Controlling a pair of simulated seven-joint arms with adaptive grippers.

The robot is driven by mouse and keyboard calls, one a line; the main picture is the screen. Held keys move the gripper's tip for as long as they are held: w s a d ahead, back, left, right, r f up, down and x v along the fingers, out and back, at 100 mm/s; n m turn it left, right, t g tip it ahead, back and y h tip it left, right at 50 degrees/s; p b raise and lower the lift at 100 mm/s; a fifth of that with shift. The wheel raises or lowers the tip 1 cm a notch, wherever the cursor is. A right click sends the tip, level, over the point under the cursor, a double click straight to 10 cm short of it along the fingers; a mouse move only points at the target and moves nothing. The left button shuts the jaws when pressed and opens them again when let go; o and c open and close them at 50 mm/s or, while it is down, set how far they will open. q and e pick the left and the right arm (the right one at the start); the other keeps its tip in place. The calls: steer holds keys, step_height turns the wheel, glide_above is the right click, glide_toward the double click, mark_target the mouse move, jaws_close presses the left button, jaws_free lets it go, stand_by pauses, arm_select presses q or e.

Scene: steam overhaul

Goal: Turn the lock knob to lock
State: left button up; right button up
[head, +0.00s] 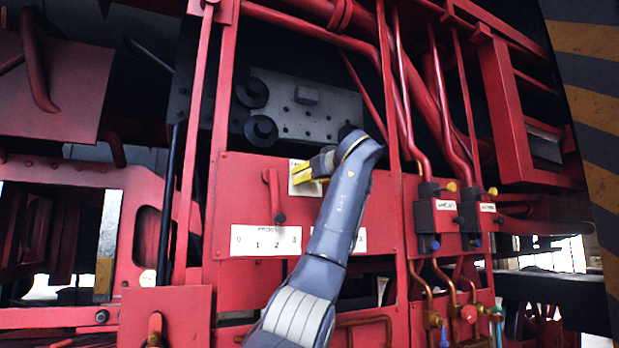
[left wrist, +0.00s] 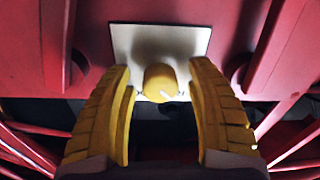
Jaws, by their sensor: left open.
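The lock knob (left wrist: 160,83) is a short yellow cylinder with a small white mark on its face. It sits on a pale square plate (left wrist: 192,42) on the red panel; the plate (head: 309,189) also shows in the head view, partly behind my gripper. My left gripper (head: 301,174) is at the plate with its yellow fingers spread. In the left wrist view, the left gripper (left wrist: 163,88) has one finger on each side of the knob, with a visible gap on both sides. The knob is hidden by the gripper in the head view. My right gripper is not in view.
A red lever (head: 273,195) hangs left of the plate over a white numbered scale (head: 266,240). Vertical red pipes (head: 404,90) and dark valve blocks (head: 437,215) with labels stand to the right. Round dark knobs (head: 261,130) are above left.

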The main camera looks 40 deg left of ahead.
arm_select(q)
steer(key=shift+w+a, duration=0.1)
steer(key=shift+a, duration=0.1)
steer(key=shift+c, duration=0.3)
jaws_close()
